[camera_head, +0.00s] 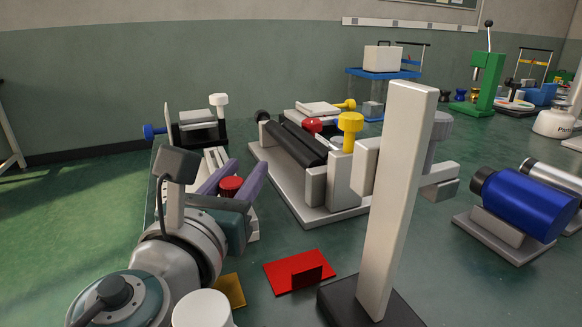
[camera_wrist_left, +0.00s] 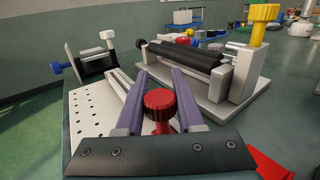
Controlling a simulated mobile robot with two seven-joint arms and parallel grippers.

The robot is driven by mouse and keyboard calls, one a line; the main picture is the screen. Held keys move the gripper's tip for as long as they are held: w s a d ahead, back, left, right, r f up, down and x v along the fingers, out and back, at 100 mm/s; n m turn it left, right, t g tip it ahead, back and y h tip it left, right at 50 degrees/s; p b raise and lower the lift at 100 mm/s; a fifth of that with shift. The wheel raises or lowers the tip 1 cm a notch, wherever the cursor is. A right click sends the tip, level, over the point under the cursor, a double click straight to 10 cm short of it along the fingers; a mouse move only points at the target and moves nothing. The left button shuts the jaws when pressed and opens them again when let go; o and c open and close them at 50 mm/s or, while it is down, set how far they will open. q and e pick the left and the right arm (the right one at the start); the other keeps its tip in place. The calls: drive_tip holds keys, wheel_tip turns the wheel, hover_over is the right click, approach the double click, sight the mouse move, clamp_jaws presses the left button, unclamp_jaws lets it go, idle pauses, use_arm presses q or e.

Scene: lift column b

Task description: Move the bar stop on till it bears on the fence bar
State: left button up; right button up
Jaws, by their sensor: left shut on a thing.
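My left gripper (camera_head: 246,166) reaches in from the lower left over a pale slotted plate with holes (camera_wrist_left: 92,112). Its two purple fingers stand on either side of a round red knob (camera_head: 231,186), and it is shut on this. The red knob (camera_wrist_left: 160,102) sits upright on a short red stem in the left wrist view. I take it for the bar stop's knob; the stop's body is mostly hidden by the fingers and gripper body. I cannot clearly pick out the fence bar, nor see whether the stop touches it. My right gripper is not in view.
A fixture with black rollers (camera_head: 295,143) and a yellow knob (camera_head: 350,122) stands right of the plate. A smaller fixture with a blue knob (camera_head: 154,132) stands behind. A tall white post (camera_head: 395,200) rises at front right, near a red plate (camera_head: 299,270). Floor at left is clear.

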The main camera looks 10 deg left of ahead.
use_arm(q)
clamp_jaws()
idle(0.7)
drive_tip(key=w+a, duration=0.1)
drive_tip(key=w+a+b, duration=0.1)
drive_tip(key=w, duration=0.1)
drive_tip(key=w+a, duration=0.1)
drive_tip(key=w, duration=0.1)
drive_tip(key=shift+w+a, duration=0.1)
drive_tip(key=shift+a, duration=0.25)
drive_tip(key=shift+f, duration=0.15)
drive_tip(key=o, duration=0.5)
unclamp_jaws()
drive_tip(key=o, duration=0.4)
drive_tip(key=shift+w, duration=0.1)
drive_tip(key=shift+o, duration=0.2)
